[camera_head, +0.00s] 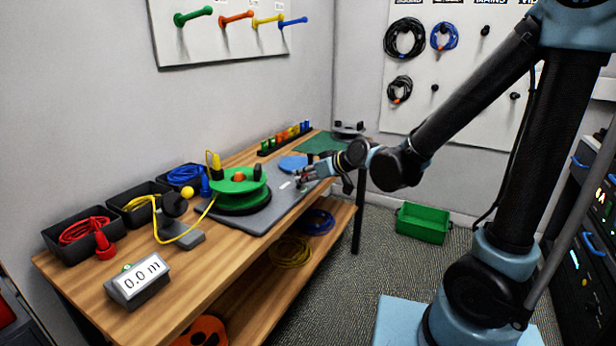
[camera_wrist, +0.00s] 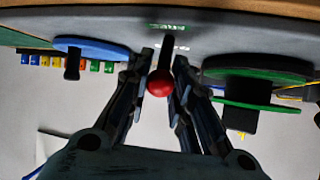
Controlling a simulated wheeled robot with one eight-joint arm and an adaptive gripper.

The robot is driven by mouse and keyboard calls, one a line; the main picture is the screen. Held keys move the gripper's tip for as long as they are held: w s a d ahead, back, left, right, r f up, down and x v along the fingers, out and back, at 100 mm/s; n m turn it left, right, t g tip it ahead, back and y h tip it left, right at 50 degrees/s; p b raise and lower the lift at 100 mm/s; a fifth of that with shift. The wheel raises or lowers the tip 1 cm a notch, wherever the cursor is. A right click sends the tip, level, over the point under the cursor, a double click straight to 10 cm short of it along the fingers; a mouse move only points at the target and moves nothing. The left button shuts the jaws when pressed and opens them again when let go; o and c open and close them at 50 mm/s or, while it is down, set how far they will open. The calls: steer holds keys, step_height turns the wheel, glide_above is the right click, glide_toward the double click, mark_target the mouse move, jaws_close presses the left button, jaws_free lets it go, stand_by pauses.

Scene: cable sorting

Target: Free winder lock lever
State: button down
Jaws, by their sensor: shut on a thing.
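The winder's lock lever is a dark stick with a red ball knob (camera_wrist: 160,84); in the wrist view it stands between my fingers. My gripper (camera_wrist: 164,62) is shut on the lever, with one finger on each side; exact finger contact is hard to make out. In the head view my gripper (camera_head: 305,178) reaches in from the right, low over the grey winder base (camera_head: 281,207), and mostly hides the lever. The green winder reel (camera_head: 239,180) sits on the base to the left of my gripper; it also shows in the wrist view (camera_wrist: 255,73).
A blue disc (camera_head: 293,163) lies just behind my gripper. A yellow cable (camera_head: 178,238) runs from the reel to a grey meter stand (camera_head: 183,243). Black bins (camera_head: 112,232) with coiled cables line the table's back left.

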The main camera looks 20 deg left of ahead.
steer(key=shift+w+d, duration=0.1)
steer(key=shift+w, duration=0.05)
steer(key=c, duration=1.4)
jaws_free()
steer(key=shift+d+r, duration=0.1)
steer(key=v, duration=1.1)
steer(key=shift+d, duration=0.4)
steer(key=shift+r, duration=0.1)
